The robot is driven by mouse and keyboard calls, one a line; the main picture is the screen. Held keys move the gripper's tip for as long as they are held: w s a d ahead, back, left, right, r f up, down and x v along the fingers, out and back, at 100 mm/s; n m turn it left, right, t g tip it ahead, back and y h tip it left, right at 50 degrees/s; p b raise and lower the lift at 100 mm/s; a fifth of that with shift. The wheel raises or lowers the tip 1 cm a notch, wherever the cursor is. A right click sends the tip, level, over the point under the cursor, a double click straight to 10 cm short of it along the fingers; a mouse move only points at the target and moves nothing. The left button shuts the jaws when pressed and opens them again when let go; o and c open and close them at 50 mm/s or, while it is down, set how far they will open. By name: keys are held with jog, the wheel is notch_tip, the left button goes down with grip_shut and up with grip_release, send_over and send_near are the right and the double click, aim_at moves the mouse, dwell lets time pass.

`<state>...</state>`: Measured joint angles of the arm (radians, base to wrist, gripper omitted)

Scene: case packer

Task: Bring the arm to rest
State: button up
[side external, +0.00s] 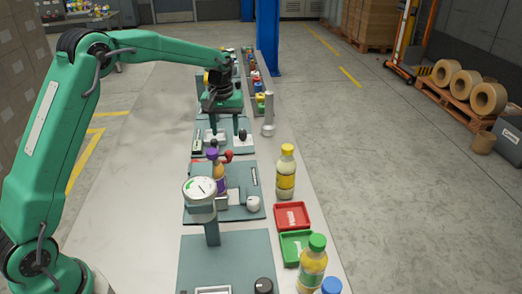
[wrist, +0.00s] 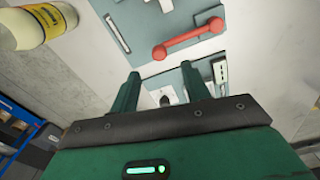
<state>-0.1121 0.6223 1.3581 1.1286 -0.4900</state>
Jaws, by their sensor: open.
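My green gripper (side external: 225,128) hangs from the extended arm over the far part of the long table, fingers pointing down above a grey-green station plate. In the wrist view, my gripper (wrist: 160,74) shows two fingers spread apart with nothing between them. A red handle (wrist: 188,38) lies on a plate beyond the fingertips. Whether the fingertips touch the plate below cannot be told.
A yellow-capped bottle (side external: 286,175), a red tray (side external: 292,216), a green tray (side external: 296,247) and a green-capped bottle (side external: 312,265) stand along the table's right side. The table's left strip is clear.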

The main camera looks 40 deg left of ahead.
jog(key=s+d+r+m+t, duration=0.2)
jog(key=s+d+r+m, duration=0.15)
jog(key=s+r, duration=0.95)
jog(key=s+d+f+m+t, duration=0.1)
jog(key=s, duration=0.8)
jog(key=s+d+f+m+t, duration=0.1)
jog(key=s+m+t, duration=0.1)
jog(key=s, duration=0.8)
jog(key=shift+s+d, duration=0.2)
jog(key=shift+d, duration=0.15)
